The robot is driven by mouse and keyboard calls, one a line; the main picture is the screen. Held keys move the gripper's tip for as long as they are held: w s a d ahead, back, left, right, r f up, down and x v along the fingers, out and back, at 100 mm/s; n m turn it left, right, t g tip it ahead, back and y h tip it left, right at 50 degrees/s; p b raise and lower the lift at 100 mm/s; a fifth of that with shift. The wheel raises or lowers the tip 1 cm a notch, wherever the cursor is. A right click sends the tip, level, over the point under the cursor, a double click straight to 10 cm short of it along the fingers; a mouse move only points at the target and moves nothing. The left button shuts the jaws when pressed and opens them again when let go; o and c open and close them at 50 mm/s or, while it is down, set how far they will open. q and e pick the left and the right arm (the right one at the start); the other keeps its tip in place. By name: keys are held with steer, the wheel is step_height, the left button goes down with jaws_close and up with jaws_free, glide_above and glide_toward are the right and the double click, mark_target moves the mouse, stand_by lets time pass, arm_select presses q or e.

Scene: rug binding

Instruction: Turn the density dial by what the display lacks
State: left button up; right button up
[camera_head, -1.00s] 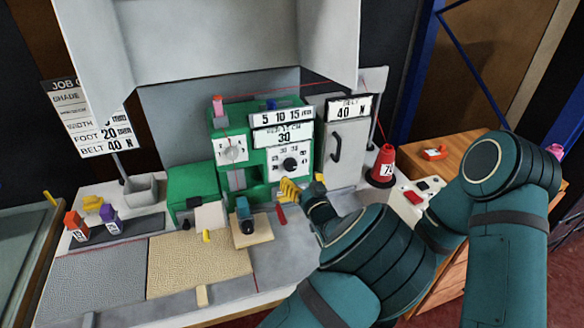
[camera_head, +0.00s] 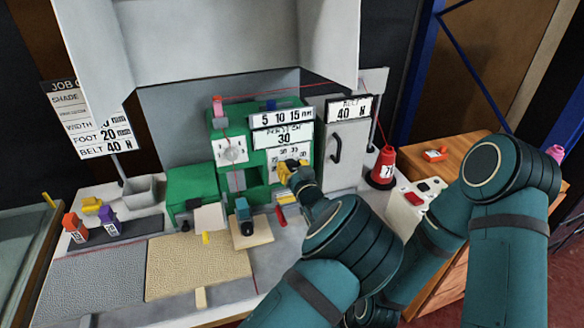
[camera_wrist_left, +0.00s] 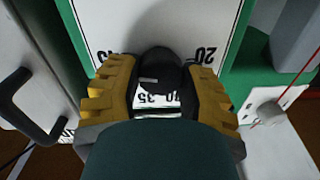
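The density dial (camera_wrist_left: 158,72) is a black knob on a white scale plate. It sits between the two yellow fingers of my left gripper (camera_wrist_left: 160,88) in the left wrist view, with the numbers "20" and "35" partly visible around it. The fingers lie close on both sides; whether they press on it is unclear. In the head view my left gripper (camera_head: 292,168) covers the knob and part of the scale plate (camera_head: 275,160). The display (camera_head: 284,138) above the dial reads 30. The job card (camera_head: 98,125) shows foot 20 and belt 40 N. My right gripper is not in view.
The dial is on a green machine (camera_head: 258,170) with another white dial (camera_head: 232,151) to its left. A beige mat (camera_head: 195,265) lies in front.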

arm_select(q)
steer(key=shift+c, duration=0.7)
steer(key=n+b, duration=0.4)
steer(key=shift+a, duration=0.1)
steer(key=shift+n+b, duration=0.3)
steer(key=shift+n, duration=0.4)
steer(key=shift+r+n, duration=0.15)
steer(key=shift+n, duration=0.95)
steer(key=o, duration=1.2)
